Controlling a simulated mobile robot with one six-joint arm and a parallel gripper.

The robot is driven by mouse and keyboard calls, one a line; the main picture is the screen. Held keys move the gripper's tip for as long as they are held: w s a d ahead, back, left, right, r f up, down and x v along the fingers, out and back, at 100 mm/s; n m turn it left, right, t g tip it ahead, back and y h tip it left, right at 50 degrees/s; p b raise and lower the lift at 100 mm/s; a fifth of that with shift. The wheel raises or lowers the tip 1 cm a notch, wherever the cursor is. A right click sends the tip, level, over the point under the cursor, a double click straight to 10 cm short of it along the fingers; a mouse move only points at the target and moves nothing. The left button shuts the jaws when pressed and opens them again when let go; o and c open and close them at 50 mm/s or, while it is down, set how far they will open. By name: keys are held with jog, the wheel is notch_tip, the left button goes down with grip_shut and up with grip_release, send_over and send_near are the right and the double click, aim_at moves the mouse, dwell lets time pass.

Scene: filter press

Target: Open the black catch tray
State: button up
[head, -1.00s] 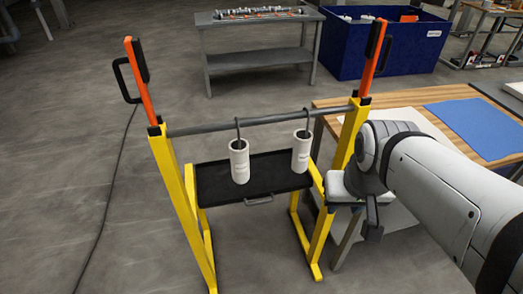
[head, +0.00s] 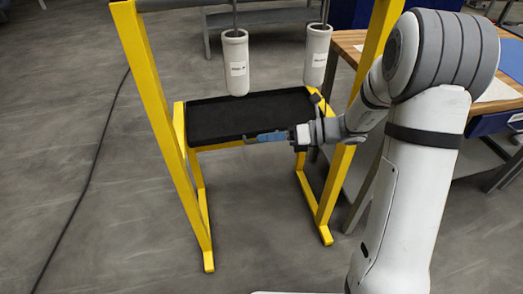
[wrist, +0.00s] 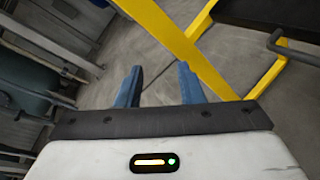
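The black catch tray (head: 248,112) sits flat between the yellow posts, below the two white cylinders. My gripper (head: 250,137) is level with the tray's front edge, reaching in from the right, its blue fingers pointing left. It hides the tray's handle in the head view. In the wrist view, the tray's dark side (wrist: 268,18) and its black bar handle (wrist: 290,48) show at the upper right, off to the side of the fingers. My gripper (wrist: 158,70) is open there, with only floor and part of the frame seen between the fingers.
The white cylinders (head: 235,62) and (head: 315,55) hang over the tray's back part. Yellow posts (head: 155,110) stand on both sides. A wooden workbench (head: 350,45) is at the right. The floor (head: 80,190) in front and left is clear apart from a cable.

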jog(key=w+d+f+m+t+y+b, duration=0.15)
jog(key=w+f+m+t+b, duration=0.25)
jog(key=w+f+m, duration=0.4)
jog(key=w+d+f+m+t+b, duration=0.2)
jog(key=w+f+m+t+b, duration=0.3)
jog(key=f, duration=0.5)
jog(key=shift+m, duration=0.4)
jog(key=x, duration=0.2)
jog(key=b+x, duration=0.1)
jog(key=x, duration=0.4)
jog(key=shift+s+a+r+b, duration=0.15)
jog(key=shift+s+r+b, duration=0.2)
jog(key=shift+b, duration=0.05)
grip_shut()
jog(key=shift+s, duration=0.1)
